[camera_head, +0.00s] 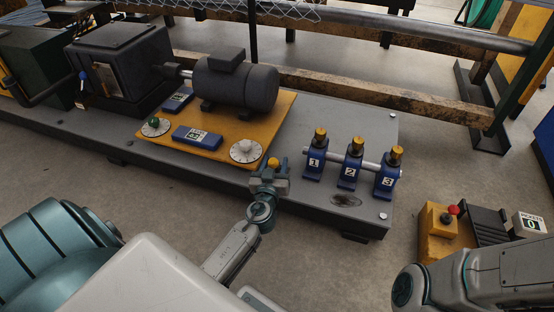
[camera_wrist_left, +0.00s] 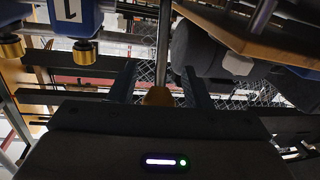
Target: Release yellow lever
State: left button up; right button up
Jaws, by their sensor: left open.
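The yellow lever's knob (camera_head: 273,162) shows right at my left gripper, beside the front edge of the machine bench. My left gripper (camera_head: 269,180) is open. In the left wrist view the yellow knob (camera_wrist_left: 158,97) sits on a metal rod (camera_wrist_left: 164,50) between the two spread dark fingers (camera_wrist_left: 160,84). A gap shows on both sides of the knob. The lever's base is hidden in the head view. My right arm shows at the lower right, but its gripper is out of the frame.
Blue clamps numbered 1 (camera_head: 314,160), 2 (camera_head: 349,172) and 3 (camera_head: 386,181), with gold knobs, stand right of my gripper. A yellow plate (camera_head: 215,150) with a motor (camera_head: 237,84) and dials lies behind it. A yellow box with a red button (camera_head: 440,222) stands at right.

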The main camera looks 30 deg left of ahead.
pick_arm(q)
grip_shut()
jog(key=shift+r, duration=0.15)
dwell(0.4)
